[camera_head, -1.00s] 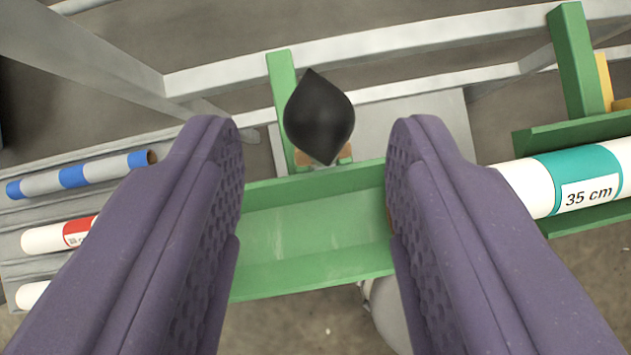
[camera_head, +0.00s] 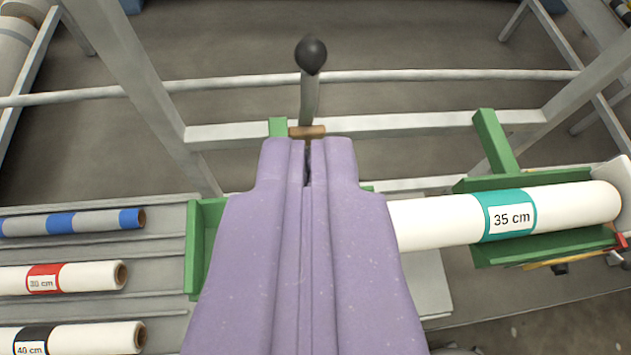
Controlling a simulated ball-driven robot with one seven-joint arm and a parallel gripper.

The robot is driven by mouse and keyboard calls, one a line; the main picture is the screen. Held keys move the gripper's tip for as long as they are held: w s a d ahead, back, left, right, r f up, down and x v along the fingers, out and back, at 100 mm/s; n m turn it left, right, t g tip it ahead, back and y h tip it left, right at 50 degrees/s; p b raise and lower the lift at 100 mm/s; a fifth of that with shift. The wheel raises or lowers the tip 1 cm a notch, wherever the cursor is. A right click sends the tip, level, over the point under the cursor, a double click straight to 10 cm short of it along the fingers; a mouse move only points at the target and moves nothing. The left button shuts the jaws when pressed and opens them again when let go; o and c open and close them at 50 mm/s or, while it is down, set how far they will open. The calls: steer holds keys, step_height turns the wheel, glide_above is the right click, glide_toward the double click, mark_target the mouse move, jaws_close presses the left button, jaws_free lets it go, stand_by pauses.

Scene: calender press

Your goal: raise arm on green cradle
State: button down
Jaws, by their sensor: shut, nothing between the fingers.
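The arm on the green cradle is a grey rod with a black knob (camera_head: 311,55) on top. It rises from a brown pivot piece (camera_head: 307,132) at a green post, just beyond my fingertips in the picture. My gripper (camera_head: 307,150) is shut and empty, with its purple fingers together over the middle of the cradle. The green cradle (camera_head: 196,262) shows at left and right of my fingers; its middle is hidden. A white roll with a teal 35 cm band (camera_head: 440,222) lies in the cradle's right part, and its left end is hidden behind my fingers.
On a grey rack (camera_head: 160,230) at left lie a blue-striped roll (camera_head: 75,222), a red-banded roll (camera_head: 85,277) and a black-banded roll (camera_head: 90,338). Grey frame bars (camera_head: 420,122) cross behind the cradle. A green upright (camera_head: 495,140) stands at right. Open floor lies beyond.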

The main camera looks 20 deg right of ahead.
mark_target(305, 41)
steer(key=b+x, duration=0.1)
steer(key=x, duration=1)
steer(key=shift+b, duration=0.4)
steer(key=shift+w+r+p, duration=0.3)
steer(key=shift+p, duration=0.5)
steer(key=w+p, duration=0.1)
steer(key=p, duration=0.1)
steer(key=w+g+p, duration=0.1)
steer(key=p, duration=0.1)
steer(key=w+g+p, duration=0.1)
steer(key=p, duration=0.1)
steer(key=shift+w+d+r, duration=0.15)
steer(key=shift+d+r, duration=0.15)
steer(key=shift+r, duration=0.05)
steer(key=shift+g+y, duration=0.3)
steer(key=w, duration=0.1)
steer(key=w+f+p, duration=0.1)
steer(key=w, duration=0.2)
steer(key=shift+w+d+f, duration=0.25)
steer(key=shift+f, duration=0.1)
